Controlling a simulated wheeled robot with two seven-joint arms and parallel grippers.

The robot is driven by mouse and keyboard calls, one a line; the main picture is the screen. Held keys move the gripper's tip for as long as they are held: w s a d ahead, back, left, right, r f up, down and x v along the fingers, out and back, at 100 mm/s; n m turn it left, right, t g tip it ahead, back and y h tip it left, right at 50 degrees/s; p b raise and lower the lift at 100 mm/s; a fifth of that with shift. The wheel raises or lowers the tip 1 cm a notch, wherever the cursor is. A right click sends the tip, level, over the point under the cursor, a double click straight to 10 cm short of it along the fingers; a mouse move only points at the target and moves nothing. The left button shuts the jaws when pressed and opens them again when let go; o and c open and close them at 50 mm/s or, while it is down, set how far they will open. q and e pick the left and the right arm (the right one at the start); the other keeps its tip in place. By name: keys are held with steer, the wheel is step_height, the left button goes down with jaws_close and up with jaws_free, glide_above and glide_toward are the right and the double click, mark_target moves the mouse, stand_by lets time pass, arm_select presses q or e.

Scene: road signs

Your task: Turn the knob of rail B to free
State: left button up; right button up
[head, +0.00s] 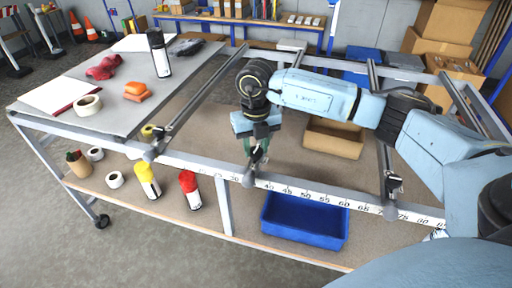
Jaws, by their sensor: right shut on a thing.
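Three rails cross the frame of the work table: a left rail (207,93), a middle one mostly hidden behind my right arm, and a right rail (383,150). No letters are readable on them. My right gripper (256,155) points down at the front end of the middle rail, above the scale on the front beam (325,198). It is shut on the small knob there, which its fingers largely hide, so the knob's setting cannot be read. Similar front-end fittings show on the left rail (154,143) and right rail (393,185). My left gripper is out of view.
A blue bin (305,222) and a cardboard box (333,138) stand on the lower shelf. Spray cans, red (189,188) and yellow (148,180), stand at the left.

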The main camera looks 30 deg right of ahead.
mark_target(256, 150)
steer(key=shift+n, duration=0.8)
steer(key=o, duration=1)
step_height(256, 150, up, 14)
steer(key=shift+f, duration=0.25)
